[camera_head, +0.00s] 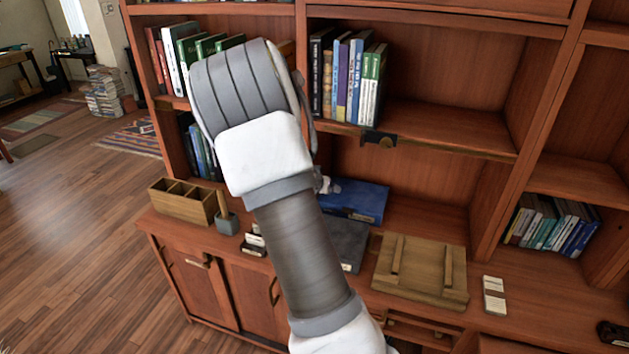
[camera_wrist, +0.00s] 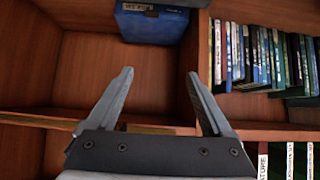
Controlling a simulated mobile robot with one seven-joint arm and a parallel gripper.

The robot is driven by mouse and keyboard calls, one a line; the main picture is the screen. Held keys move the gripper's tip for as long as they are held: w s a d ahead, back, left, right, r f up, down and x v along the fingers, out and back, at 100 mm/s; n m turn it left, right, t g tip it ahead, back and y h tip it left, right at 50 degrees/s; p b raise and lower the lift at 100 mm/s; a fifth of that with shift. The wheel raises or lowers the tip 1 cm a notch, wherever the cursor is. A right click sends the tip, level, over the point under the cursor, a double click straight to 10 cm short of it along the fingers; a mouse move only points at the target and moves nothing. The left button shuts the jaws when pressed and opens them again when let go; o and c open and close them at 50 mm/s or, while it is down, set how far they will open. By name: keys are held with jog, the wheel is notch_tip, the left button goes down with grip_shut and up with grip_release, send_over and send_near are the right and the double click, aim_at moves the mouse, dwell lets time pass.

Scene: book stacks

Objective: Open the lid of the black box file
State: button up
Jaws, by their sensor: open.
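A flat, dark grey-black box, likely the black box file (camera_head: 350,240), lies on the cabinet counter in the head view. It has a small pale label on its front edge, and its left part is hidden behind my arm. Its top looks flat and closed. I cannot make it out in the wrist view. My gripper (camera_wrist: 160,78) is open in the wrist view, with nothing between its fingers. The fingers point toward the wooden shelving, apart from the books.
A blue box (camera_head: 355,200) lies behind the dark box. A wooden board with two battens (camera_head: 418,262) lies to its right, and a wooden organiser (camera_head: 184,202) stands at the left. Books (camera_head: 347,75) fill part of the shelf above. A dark bracket (camera_head: 378,139) juts from that shelf's edge.

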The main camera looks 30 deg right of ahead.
jog(key=p+v, duration=0.3)
jog(key=v, duration=0.6)
